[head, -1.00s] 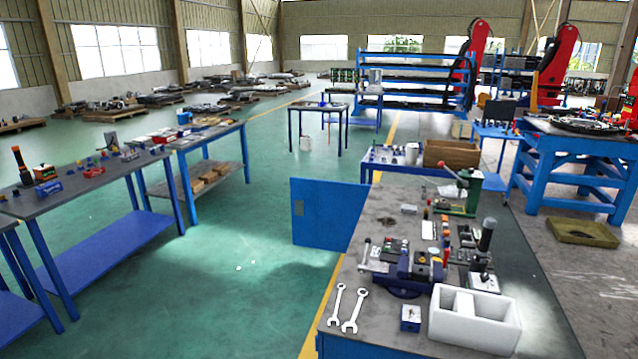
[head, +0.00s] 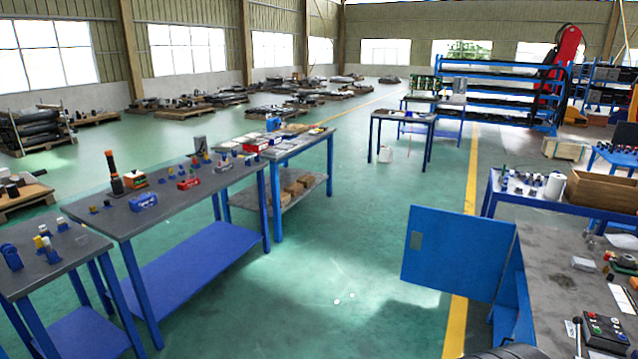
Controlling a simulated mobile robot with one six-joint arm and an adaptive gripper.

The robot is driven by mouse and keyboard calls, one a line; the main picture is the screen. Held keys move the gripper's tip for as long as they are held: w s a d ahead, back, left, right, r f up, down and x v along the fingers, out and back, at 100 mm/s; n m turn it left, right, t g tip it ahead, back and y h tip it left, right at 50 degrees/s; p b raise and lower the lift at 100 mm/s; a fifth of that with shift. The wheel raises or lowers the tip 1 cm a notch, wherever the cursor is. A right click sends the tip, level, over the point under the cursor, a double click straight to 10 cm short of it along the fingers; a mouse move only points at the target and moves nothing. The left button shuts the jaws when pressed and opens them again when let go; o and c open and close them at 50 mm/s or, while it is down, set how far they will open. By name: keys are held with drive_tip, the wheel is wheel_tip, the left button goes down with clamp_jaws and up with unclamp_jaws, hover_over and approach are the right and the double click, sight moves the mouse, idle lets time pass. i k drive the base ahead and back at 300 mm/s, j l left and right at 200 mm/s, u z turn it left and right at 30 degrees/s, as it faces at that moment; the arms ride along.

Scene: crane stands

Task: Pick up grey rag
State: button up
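I cannot make out a grey rag for certain. A small light grey item (head: 585,264) lies on the dark top of the right workbench (head: 550,247), but it is too small to tell whether it is cloth. A pale flat sheet (head: 622,241) lies further back on the same bench, cut by the right edge; cloth or paper, I cannot tell. My gripper is not in view. A dark rounded shape shows at the bottom edge, and I cannot tell what it is.
A blue cabinet door (head: 458,254) stands open into the aisle from the right bench. A small table (head: 404,116) stands further back. The green floor (head: 330,255) between is clear.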

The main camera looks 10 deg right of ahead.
sight(587, 265)
drive_tip(key=i+l+z, duration=0.15)
drive_tip(key=i+z, duration=0.2)
drive_tip(key=i, duration=0.35)
drive_tip(key=i+z, duration=0.4)
drive_tip(key=i, duration=0.3)
drive_tip(key=i+j+z, duration=0.35)
drive_tip(key=i, duration=0.35)
drive_tip(key=i+z, duration=0.85)
drive_tip(key=i+j+z, duration=0.25)
drive_tip(key=i+z, duration=0.15)
drive_tip(key=i+j+z, duration=0.4)
drive_tip(key=i+z, duration=0.25)
drive_tip(key=z, duration=0.15)
drive_tip(key=i+j+z, duration=0.2)
drive_tip(key=z, duration=0.15)
drive_tip(key=i+j+z, duration=0.25)
drive_tip(key=z, duration=0.15)
drive_tip(key=i+j+z, duration=0.25)
drive_tip(key=z, duration=0.15)
